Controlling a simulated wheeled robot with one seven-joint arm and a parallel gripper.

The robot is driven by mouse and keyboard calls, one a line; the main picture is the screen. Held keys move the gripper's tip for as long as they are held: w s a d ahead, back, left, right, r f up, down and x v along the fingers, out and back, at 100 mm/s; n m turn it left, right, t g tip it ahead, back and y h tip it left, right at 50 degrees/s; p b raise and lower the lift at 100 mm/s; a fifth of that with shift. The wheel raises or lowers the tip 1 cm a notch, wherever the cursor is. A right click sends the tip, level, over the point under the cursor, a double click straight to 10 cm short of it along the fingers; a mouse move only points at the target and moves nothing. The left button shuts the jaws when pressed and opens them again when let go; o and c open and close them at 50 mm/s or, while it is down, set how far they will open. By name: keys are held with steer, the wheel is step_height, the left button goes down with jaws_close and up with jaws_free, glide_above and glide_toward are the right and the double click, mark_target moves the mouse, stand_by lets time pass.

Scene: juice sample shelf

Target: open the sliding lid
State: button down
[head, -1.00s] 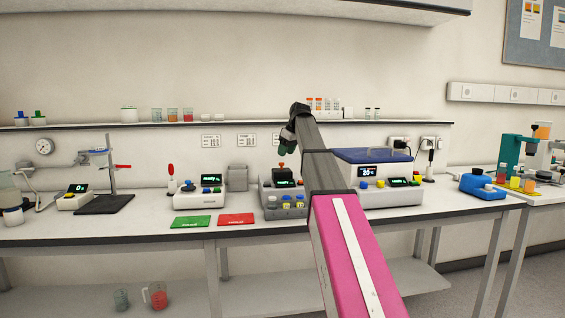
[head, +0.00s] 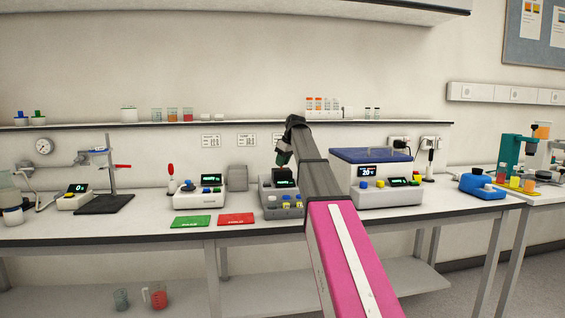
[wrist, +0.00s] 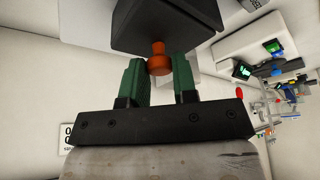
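The orange knob (wrist: 159,58) sticks out from a dark block (wrist: 165,25) in the wrist view; this looks like the lid's handle. My gripper (wrist: 159,70) is at the knob, with one green finger on each side and slim gaps showing between them. The fingers look open around it, not clamped. In the head view my gripper (head: 283,155) is just above the grey device (head: 282,212) with a lit display, and hides the knob and the top of that device. I cannot see whether the lid has slid.
A white unit with a blue top (head: 371,155) stands right of my arm. A white device (head: 200,197) stands to the left. Green (head: 192,221) and red (head: 237,219) mats lie in front. A shelf (head: 90,125) with small containers runs behind.

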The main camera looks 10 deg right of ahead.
steer(key=w, duration=0.8)
steer(key=shift+w, duration=0.15)
steer(key=c, duration=0.9)
jaws_free()
steer(key=shift+r, duration=0.15)
steer(key=v, duration=1)
steer(key=shift+s+r, duration=0.25)
steer(key=shift+d, duration=0.1)
